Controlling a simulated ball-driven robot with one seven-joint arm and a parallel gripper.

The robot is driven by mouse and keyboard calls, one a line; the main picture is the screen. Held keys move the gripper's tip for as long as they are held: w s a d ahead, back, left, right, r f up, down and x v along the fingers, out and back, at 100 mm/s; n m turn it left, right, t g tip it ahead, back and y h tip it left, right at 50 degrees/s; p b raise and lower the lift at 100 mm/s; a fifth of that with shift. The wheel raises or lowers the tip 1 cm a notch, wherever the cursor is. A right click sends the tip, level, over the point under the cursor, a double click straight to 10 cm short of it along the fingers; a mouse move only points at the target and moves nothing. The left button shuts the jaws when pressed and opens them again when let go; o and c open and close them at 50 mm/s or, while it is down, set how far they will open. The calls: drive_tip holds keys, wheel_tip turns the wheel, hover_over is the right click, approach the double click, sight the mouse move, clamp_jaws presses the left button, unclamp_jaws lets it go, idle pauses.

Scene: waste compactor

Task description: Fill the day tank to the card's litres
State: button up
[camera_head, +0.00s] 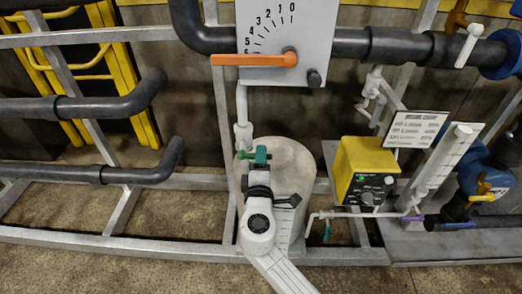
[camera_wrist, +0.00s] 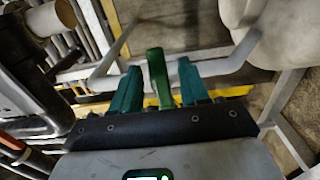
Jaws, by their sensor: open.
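The whitish tank (camera_head: 292,160) stands in the middle of the head view, partly hidden by my arm. It also shows at the upper right of the wrist view (camera_wrist: 275,30). A graduated strip (camera_head: 285,230) shows on its front. My gripper (camera_head: 261,155) is open beside a green valve handle (camera_head: 241,155) on the pipe left of the tank. In the wrist view the green handle (camera_wrist: 157,75) stands between the two teal fingers, with gaps on both sides. A white card (camera_head: 416,128) with small, unreadable lines of text is at the right.
An orange lever (camera_head: 254,60) lies level across a numbered grey panel (camera_head: 285,25). A yellow box with knobs (camera_head: 367,170) stands right of the tank, near a tilted white gauge (camera_head: 440,165). Dark pipes (camera_head: 80,108) and grey frame rails surround the tank. The front floor (camera_head: 120,270) is clear.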

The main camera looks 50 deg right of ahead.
drive_tip(key=shift+x, duration=1.7)
drive_tip(key=shift+c, duration=0.3)
clamp_jaws()
